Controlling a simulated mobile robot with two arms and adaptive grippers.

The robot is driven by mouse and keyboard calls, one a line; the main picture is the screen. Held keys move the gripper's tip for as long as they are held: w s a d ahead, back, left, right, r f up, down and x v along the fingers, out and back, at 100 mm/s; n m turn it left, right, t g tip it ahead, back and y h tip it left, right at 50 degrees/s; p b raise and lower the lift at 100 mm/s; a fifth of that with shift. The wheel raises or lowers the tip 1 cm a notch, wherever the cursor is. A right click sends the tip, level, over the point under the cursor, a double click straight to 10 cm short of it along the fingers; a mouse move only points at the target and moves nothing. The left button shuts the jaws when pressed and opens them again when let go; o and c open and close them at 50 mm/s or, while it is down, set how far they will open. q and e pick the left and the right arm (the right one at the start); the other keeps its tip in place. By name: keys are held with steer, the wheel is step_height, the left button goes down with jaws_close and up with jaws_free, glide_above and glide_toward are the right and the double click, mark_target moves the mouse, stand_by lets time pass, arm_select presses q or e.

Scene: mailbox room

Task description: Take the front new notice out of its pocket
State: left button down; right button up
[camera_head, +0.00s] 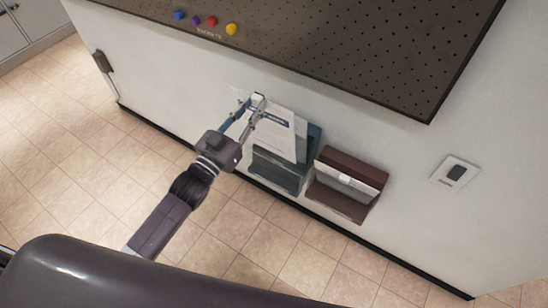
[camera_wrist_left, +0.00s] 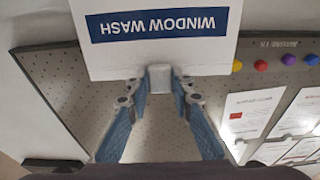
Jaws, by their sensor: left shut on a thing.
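The front notice (camera_head: 283,127) is a white sheet with a dark blue band. In the left wrist view the notice (camera_wrist_left: 215,55) shows the words "WINDOW WASH", upside down. My left gripper (camera_head: 257,101) is shut on its edge. The gripper also shows in the left wrist view (camera_wrist_left: 160,80), its fingertips together at the sheet's edge. The blue-grey wall pocket (camera_head: 278,174) is just below the sheet. I cannot tell whether the sheet's lower end is inside the pocket or clear of it. My right gripper is not in view.
A brown wall pocket (camera_head: 336,204) with paper in it hangs to the right. A dark pegboard (camera_head: 370,45) with coloured pins (camera_head: 232,29) is above. A white wall plate (camera_head: 456,173) is at the right. Tiled floor (camera_head: 80,150) lies open at left.

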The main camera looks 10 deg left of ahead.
arm_select(q)
steer(key=shift+s+a, duration=0.1)
steer(key=shift+s, duration=0.05)
steer(key=shift+r+p+v, duration=0.15)
steer(key=shift+p+v, duration=0.4)
steer(key=shift+v, duration=0.4)
steer(key=shift+r+p+v, duration=0.2)
steer(key=shift+p+v, duration=0.3)
steer(key=shift+v, duration=0.45)
steer(key=shift+r+p+v, duration=0.15)
steer(key=shift+p+v, duration=0.2)
steer(key=shift+v, duration=0.6)
steer(key=shift+r+p+v, duration=0.2)
steer(key=shift+p+v, duration=0.1)
steer(key=shift+v, duration=0.7)
steer(key=shift+r+p+v, duration=0.15)
steer(key=shift+p+v, duration=0.2)
steer(key=shift+v, duration=0.6)
steer(key=shift+s, duration=0.1)
